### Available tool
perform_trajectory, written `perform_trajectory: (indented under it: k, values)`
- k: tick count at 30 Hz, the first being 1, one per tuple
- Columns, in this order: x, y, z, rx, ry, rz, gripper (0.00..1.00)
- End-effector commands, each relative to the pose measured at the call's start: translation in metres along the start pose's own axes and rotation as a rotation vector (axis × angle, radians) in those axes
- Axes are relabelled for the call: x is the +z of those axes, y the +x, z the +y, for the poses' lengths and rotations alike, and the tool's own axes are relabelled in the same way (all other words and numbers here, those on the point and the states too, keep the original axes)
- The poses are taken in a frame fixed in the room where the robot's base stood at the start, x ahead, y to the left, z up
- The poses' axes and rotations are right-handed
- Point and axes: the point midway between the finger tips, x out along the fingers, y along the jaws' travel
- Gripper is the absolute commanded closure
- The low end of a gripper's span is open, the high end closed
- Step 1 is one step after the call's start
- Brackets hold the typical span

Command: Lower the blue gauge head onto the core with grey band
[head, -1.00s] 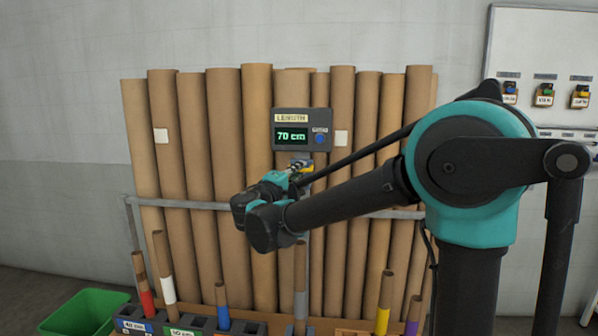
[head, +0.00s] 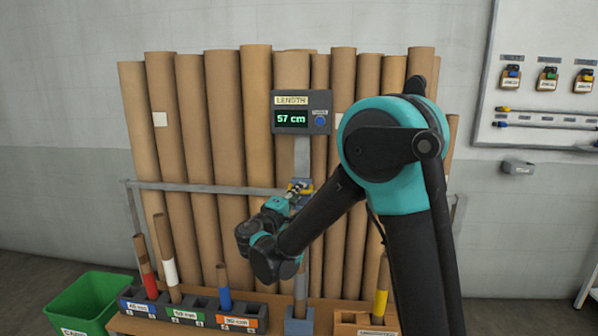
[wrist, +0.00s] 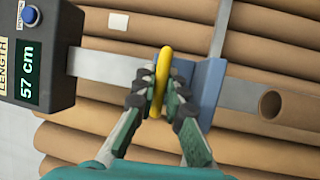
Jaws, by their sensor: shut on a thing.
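The blue gauge head (head: 306,184) rides on a vertical metal rail under the length display. In the wrist view its blue plate (wrist: 208,88) carries a yellow handle (wrist: 163,70). My gripper (wrist: 161,98) is shut on this handle, with one finger on each side; it also shows in the head view (head: 291,196). The core with grey band (head: 301,285) stands upright in a blue holder below the head, partly behind my arm. In the wrist view the core's open end (wrist: 270,104) faces the blue plate, with a clear gap between them.
The length display (head: 291,119) reads 57 cm. Several tall brown tubes (head: 222,130) stand behind the rail. A rack (head: 190,314) holds cores with red, white and blue bands. A core with a yellow band (head: 381,300) stands at right. A green bin (head: 88,300) is at left.

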Motion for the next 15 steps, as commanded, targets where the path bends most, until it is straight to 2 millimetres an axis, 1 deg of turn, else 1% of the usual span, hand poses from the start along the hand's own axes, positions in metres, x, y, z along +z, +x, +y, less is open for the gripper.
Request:
perform_trajectory:
  k: [1, 6, 9, 15]
  values:
    - [0.000, -0.002, -0.013, 0.000, 0.000, 0.000, 1.00]
    - [0.003, -0.007, -0.045, 0.000, 0.000, 0.000, 1.00]
    - [0.004, -0.010, -0.060, 0.000, 0.000, 0.000, 1.00]
    - [0.005, -0.012, -0.075, 0.000, 0.000, 0.000, 1.00]
